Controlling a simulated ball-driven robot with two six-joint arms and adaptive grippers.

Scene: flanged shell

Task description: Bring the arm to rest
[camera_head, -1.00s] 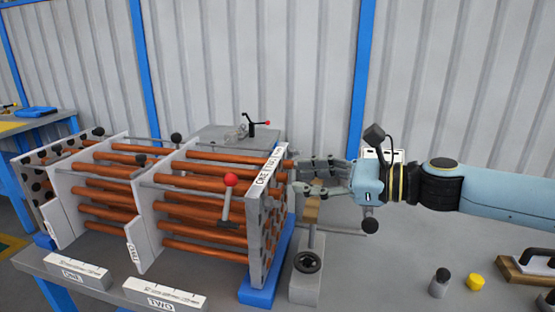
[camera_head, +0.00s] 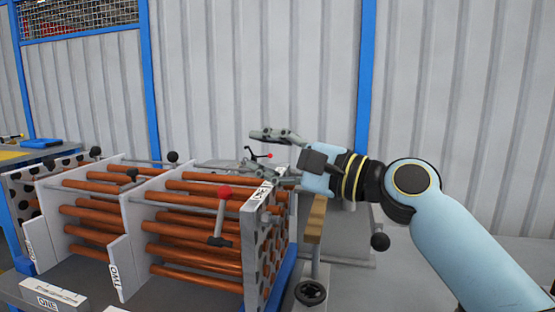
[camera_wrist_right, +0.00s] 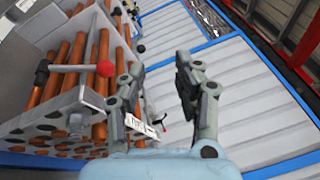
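My right gripper (camera_head: 252,151) is above the right end of the flanged shell, with its fingers pointing left. The right wrist view shows its two fingers (camera_wrist_right: 158,75) spread apart with nothing between them, so it is open. The pale blue right arm comes in from the right with its elbow raised. The shell is a bundle of copper-coloured tubes (camera_head: 200,228) through white plates, with a perforated end plate (camera_head: 265,245). The end plate and tubes also show at the left of the right wrist view (camera_wrist_right: 50,128). My left gripper is in neither view.
A red-knobbed lever (camera_head: 222,215) sticks up in front of the tubes. A stand with a wooden block (camera_head: 316,220) and a dark handwheel (camera_head: 310,292) is right of the end plate. A corrugated wall backs the bench.

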